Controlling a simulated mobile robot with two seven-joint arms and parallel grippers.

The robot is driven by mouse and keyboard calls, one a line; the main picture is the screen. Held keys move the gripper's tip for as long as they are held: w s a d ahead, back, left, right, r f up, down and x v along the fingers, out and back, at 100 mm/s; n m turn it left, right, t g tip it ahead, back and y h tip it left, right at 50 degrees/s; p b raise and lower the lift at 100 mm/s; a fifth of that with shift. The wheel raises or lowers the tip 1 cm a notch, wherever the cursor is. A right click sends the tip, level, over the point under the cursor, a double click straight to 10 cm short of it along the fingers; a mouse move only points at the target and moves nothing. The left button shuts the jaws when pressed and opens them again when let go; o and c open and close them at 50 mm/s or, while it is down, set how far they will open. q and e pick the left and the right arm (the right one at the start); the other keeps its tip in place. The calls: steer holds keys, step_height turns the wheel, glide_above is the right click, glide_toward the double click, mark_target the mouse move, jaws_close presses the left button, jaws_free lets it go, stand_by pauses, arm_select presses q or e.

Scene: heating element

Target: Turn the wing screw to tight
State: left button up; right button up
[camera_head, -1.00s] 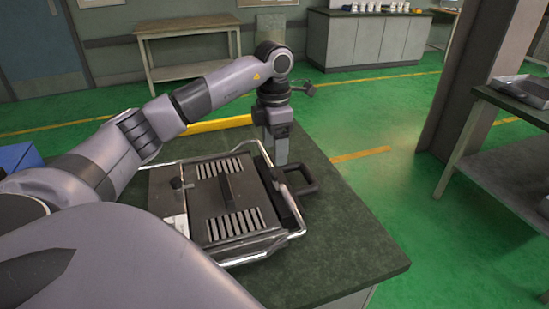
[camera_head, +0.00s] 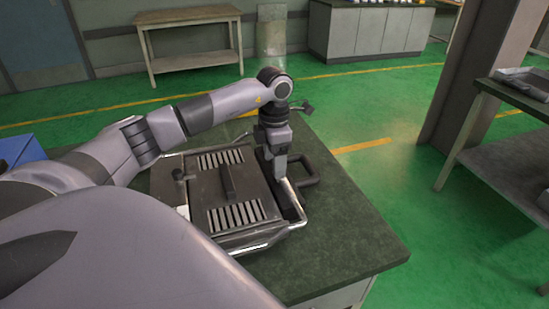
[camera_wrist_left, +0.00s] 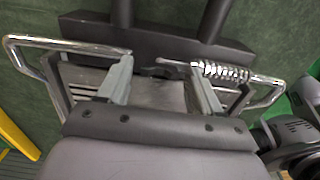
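The heating element (camera_head: 228,215) is a dark, flat unit with slotted vents and a metal rail frame, lying on the dark green table. My left gripper (camera_head: 281,170) points down over its right side, beside the dark handle (camera_head: 306,171). In the left wrist view, the two fingers of my left gripper (camera_wrist_left: 162,88) are spread apart. A small dark wing-shaped piece, seemingly the wing screw (camera_wrist_left: 165,72), shows between them, next to a coiled spring (camera_wrist_left: 228,72). I cannot tell whether the fingers touch it. In the head view the gripper hides this spot. My right gripper is not in view.
The table top (camera_head: 345,240) is clear to the right and front of the unit. A blue box (camera_head: 20,150) is at the far left. A pillar (camera_head: 470,90) and a side table (camera_head: 510,160) stand at the right, apart from this table.

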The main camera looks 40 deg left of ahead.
arm_select(q)
steer(key=c, duration=0.8)
steer(key=shift+o, duration=0.2)
steer(key=shift+m, duration=0.3)
steer(key=m, duration=0.3)
steer(key=shift+r, duration=0.1)
steer(key=m, duration=0.5)
steer(key=shift+m, duration=0.4)
steer(key=m, duration=0.4)
steer(key=shift+m+b, duration=0.3)
steer(key=shift+b, duration=0.05)
steer(key=shift+m, duration=1.9)
steer(key=o, duration=1.1)
steer(key=shift+c, duration=0.2)
